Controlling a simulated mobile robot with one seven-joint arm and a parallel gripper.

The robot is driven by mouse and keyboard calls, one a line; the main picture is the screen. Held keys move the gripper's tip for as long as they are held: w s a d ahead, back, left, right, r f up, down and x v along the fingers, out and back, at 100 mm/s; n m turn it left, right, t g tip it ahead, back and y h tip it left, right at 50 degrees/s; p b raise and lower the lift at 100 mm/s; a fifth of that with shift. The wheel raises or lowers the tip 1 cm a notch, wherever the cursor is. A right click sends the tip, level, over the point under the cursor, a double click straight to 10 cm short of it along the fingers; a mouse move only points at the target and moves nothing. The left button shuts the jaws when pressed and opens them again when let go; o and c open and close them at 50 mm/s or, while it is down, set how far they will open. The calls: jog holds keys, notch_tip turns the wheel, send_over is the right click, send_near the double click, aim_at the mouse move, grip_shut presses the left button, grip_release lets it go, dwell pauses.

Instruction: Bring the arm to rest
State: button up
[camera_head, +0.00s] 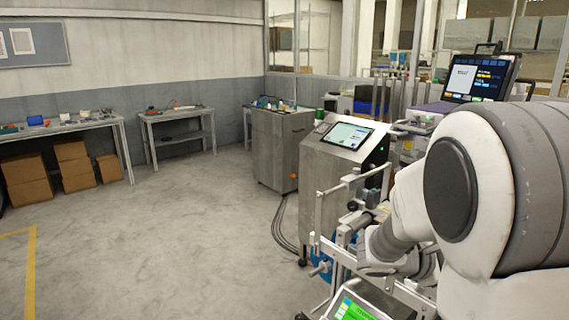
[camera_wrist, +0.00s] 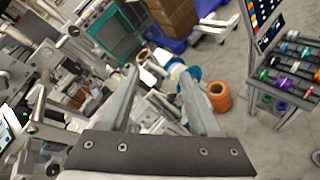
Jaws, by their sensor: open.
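My gripper shows in the wrist view (camera_wrist: 157,90) with its two grey fingers spread apart. Nothing is held between them. Beyond the fingers are a metal machine frame and an orange-brown reel (camera_wrist: 219,96) with a blue part beside it. In the head view my white and grey arm fills the right side and reaches down towards the metal frame. My gripper is hidden there behind the arm.
A metal cabinet with a tilted screen (camera_head: 347,136) stands close to my arm. A monitor (camera_head: 480,78) is behind the arm. In the wrist view a rack of coloured spools (camera_wrist: 290,75) is at right. Open grey floor (camera_head: 170,230) lies at left.

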jog(key=s+a+r+m+g+y+p, duration=0.1)
jog(key=s+a+r+m+y, duration=0.1)
jog(key=s+a+m+y, duration=0.3)
jog(key=s+a+r+m+y+p, duration=0.1)
jog(key=s+a+r+m+p, duration=0.15)
jog(key=s, duration=0.45)
jog(key=s+a+r+m+t+y, duration=0.1)
jog(key=s+a+r+m+y, duration=0.1)
jog(key=a, duration=0.5)
jog(key=s+a+r+m+t+y+p, duration=0.1)
jog(key=s+a+r+m+t+y, duration=0.1)
jog(key=a, duration=0.5)
jog(key=s+m+y, duration=0.1)
jog(key=s+y, duration=0.1)
jog(key=y, duration=0.1)
jog(key=shift+a+r+m, duration=0.15)
jog(key=shift+r+m, duration=0.2)
jog(key=shift+s, duration=0.1)
